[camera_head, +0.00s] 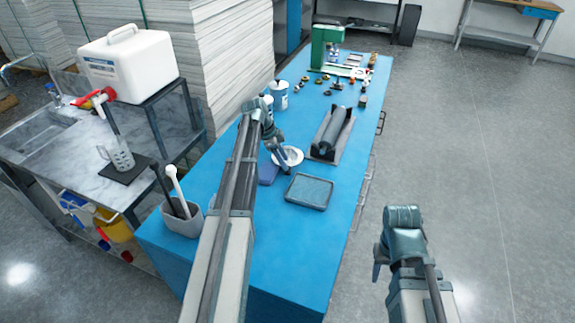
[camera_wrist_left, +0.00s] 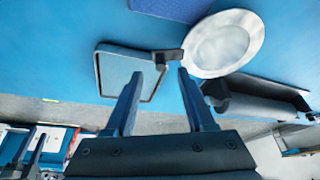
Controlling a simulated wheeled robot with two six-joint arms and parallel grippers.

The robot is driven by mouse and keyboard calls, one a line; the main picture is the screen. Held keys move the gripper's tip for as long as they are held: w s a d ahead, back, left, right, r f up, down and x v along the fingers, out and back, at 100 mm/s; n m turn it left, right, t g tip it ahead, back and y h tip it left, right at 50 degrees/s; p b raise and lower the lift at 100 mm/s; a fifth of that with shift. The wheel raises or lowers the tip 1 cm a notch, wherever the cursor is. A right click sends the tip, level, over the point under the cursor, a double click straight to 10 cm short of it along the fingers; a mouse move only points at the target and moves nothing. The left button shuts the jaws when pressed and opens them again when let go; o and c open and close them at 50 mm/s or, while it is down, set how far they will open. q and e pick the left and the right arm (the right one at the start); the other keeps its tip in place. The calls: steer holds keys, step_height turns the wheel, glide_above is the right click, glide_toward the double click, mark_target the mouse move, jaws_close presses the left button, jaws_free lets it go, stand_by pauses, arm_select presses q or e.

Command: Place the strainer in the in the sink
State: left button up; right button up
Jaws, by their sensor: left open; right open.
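A round white dish with a grey middle (camera_head: 291,156), which looks like the strainer, lies on the blue table (camera_head: 262,255). In the left wrist view the dish (camera_wrist_left: 225,44) has a short dark handle (camera_wrist_left: 169,56) at its side. My left gripper (camera_head: 281,160) is open and empty at the dish's near left side. In the left wrist view its fingers (camera_wrist_left: 157,74) point toward the handle, apart from the dish's rim. My right gripper (camera_head: 379,262) is open and empty over the floor, right of the table. The sink (camera_head: 45,137) is in the grey counter at the left.
A grey framed tray (camera_head: 309,191) lies near the dish, and a dark roller on a stand (camera_head: 330,133) is behind it. A holder with tools (camera_head: 182,220) stands at the table's near left. A white canister (camera_head: 130,65) and a beaker (camera_head: 121,155) are near the sink.

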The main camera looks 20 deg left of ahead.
arm_select(q)
steer(key=b+x, duration=0.2)
steer(key=x, duration=0.1)
steer(key=shift+f, duration=0.15)
arm_select(e)
step_height(320, 180, down, 3)
steer(key=shift+r, duration=0.1)
arm_select(q)
steer(key=shift+c, duration=0.3)
jaws_close()
stand_by(0.7)
